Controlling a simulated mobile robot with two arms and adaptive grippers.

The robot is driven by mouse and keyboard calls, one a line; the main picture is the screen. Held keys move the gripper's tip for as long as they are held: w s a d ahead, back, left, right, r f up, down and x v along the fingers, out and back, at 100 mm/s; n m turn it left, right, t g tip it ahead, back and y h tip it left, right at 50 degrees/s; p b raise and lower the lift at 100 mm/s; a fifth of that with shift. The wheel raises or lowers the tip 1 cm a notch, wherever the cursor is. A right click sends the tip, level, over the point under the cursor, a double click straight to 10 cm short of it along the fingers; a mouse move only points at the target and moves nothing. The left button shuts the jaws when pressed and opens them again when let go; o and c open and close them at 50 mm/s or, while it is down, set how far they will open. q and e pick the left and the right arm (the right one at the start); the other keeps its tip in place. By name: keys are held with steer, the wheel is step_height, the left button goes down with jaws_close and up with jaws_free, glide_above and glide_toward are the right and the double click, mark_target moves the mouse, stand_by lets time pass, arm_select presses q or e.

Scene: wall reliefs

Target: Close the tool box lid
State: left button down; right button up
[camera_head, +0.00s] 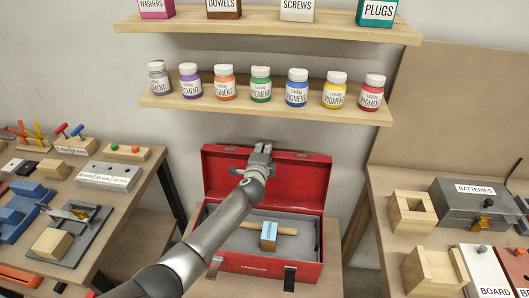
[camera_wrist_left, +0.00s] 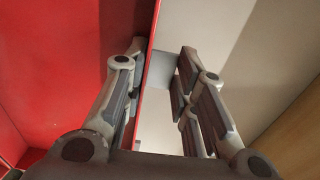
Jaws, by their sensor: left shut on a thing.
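The red tool box (camera_head: 262,264) stands below the shelves, with its lid (camera_head: 303,183) raised upright at the back. Inside it, a mallet (camera_head: 268,238) with a wooden handle and a blue label lies on the grey interior. My left gripper (camera_head: 261,153) is at the top edge of the lid. In the left wrist view, my left gripper (camera_wrist_left: 157,92) has one finger on each side of the thin edge of the red lid (camera_wrist_left: 65,70) and is shut on it. My left forearm covers the left part of the box. My right gripper is not in view.
A wooden shelf (camera_head: 265,111) with several pigment jars is above the lid, and another shelf with labelled boxes is higher. A workbench with tools (camera_head: 92,199) stands at left. A bench with wooden blocks and a grey batteries box (camera_head: 473,209) stands at right.

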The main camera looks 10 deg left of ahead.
arm_select(q)
steer(key=s+t+b, duration=0.4)
steer(key=s+b, duration=0.8)
steer(key=b, duration=0.1)
steer(key=shift+s+f, duration=0.3)
steer(key=shift+s, duration=0.05)
